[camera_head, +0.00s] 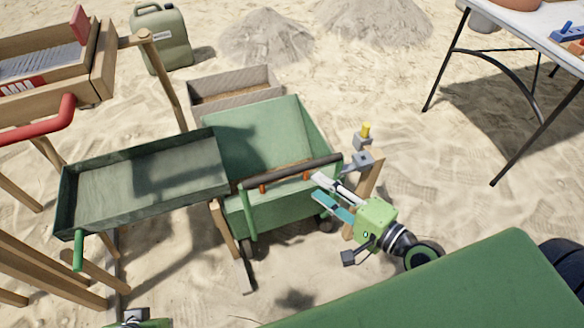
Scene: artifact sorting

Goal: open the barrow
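The barrow (262,133) is a green wheeled box in the middle of the head view. Its inside shows, with a brown strip of earth or sand low down. A dark handle bar (320,162) with orange fittings crosses its near side. My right gripper (317,188) is just below and right of the bar's right half, by the barrow's near right side. Its two fingers are apart with nothing seen between them; whether one touches the barrow I cannot tell. My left gripper (138,318) is cut off at the bottom edge and its fingers are not clear.
A dark green tray (68,200) on wooden legs adjoins the barrow's left. A wooden post (368,190) with grey brackets and a yellow knob (366,130) stands right of it. A wooden box (205,82) lies behind. Open sand reaches toward the table (510,22).

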